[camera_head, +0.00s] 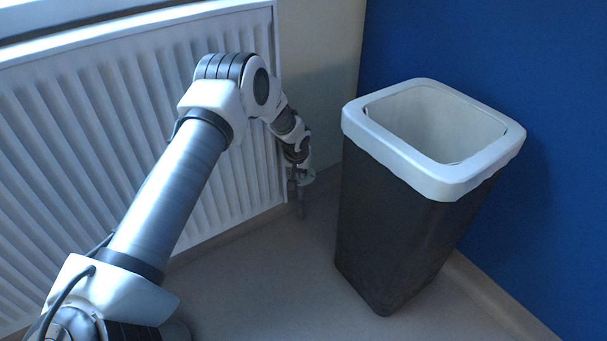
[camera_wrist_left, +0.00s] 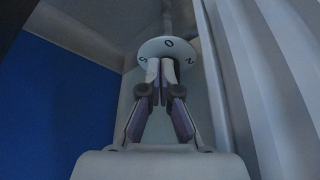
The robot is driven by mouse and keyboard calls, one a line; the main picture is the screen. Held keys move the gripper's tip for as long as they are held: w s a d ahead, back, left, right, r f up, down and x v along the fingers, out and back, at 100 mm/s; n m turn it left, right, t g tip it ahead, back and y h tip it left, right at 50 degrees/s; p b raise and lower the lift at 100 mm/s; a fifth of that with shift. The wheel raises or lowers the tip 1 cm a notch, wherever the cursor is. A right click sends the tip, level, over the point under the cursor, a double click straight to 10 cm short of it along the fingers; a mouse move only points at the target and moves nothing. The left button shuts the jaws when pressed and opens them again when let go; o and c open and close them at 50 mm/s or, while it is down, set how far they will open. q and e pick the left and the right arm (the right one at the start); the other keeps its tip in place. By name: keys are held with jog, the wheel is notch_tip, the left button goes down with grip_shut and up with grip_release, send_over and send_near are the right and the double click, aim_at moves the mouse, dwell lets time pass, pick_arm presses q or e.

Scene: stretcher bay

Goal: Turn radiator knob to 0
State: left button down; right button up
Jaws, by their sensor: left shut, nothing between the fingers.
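The radiator knob (camera_wrist_left: 168,48) is a pale round dial in the left wrist view. A 0 shows near its middle, with a mark like a 5 to the left and one like a 2 to the right. My left gripper (camera_wrist_left: 161,66) is shut with nothing between its fingers. Its fingertips overlap the knob's lower edge in the picture; I cannot tell if they touch it. In the head view the left gripper (camera_head: 299,177) is small, low at the radiator's right end, beside the greyish knob (camera_head: 308,177), partly hidden. My right gripper is not in view.
The white ribbed radiator (camera_head: 90,130) fills the left wall. A dark bin (camera_head: 395,235) with a white rim stands close to the right of the gripper, by the blue wall (camera_head: 540,70). Bare floor (camera_head: 250,285) lies in front.

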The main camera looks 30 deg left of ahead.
pick_arm(q)
jog(key=w+b, duration=0.1)
jog(key=w+a+f+b, duration=0.1)
jog(key=w, duration=0.1)
jog(key=w+b, duration=0.1)
jog(key=shift+w+a+f+b, duration=0.2)
jog(key=shift+a+f+b, duration=0.1)
jog(key=shift+a+f, duration=0.1)
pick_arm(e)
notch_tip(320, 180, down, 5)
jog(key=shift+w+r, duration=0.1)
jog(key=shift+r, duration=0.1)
pick_arm(q)
jog(key=shift+d+n+p, duration=0.1)
jog(key=shift+n+p, duration=0.2)
jog(key=shift+p, duration=0.2)
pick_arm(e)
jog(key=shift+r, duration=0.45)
pick_arm(q)
jog(key=shift+w+r+n+p, duration=0.1)
jog(key=shift+w+n+p, duration=0.05)
jog(key=shift+n+p, duration=0.35)
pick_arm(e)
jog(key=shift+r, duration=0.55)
